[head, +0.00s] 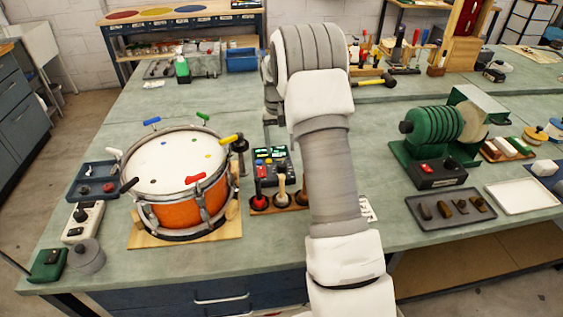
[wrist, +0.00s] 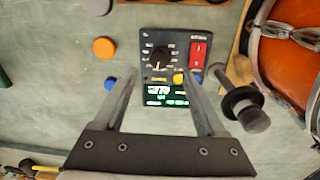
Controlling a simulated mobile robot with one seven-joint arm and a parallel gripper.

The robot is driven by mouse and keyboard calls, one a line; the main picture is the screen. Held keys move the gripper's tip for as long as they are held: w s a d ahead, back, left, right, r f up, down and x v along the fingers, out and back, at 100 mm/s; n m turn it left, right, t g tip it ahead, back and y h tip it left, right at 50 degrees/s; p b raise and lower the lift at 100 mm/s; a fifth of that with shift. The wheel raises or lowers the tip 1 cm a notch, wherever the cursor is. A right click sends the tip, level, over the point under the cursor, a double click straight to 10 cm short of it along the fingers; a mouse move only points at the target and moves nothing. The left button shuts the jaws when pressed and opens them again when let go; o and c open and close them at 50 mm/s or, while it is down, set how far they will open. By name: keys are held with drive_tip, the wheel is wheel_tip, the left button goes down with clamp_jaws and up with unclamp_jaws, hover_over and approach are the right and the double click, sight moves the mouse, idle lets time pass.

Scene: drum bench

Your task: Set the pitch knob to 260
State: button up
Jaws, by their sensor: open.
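A dark control box (wrist: 172,70) lies under my gripper in the wrist view, with a black knob (wrist: 160,57) on its face. The knob has a pale pointer line and printed marks around it. A lit green display (wrist: 166,95) shows digits too small to read surely. My gripper (wrist: 174,76) is open and empty, its fingers on either side of the box's picture, apart from the knob. In the head view the box (head: 272,168) stands right of the orange drum (head: 172,213), and my arm hides most of my gripper.
A rack with several upright tools (head: 281,190) stands in front. A green motor unit (head: 436,135) and a grey tray (head: 449,205) are at right.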

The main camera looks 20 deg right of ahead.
sight(282, 164)
drive_tip(key=f, duration=0.7)
drive_tip(key=shift+d, duration=0.2)
clamp_jaws()
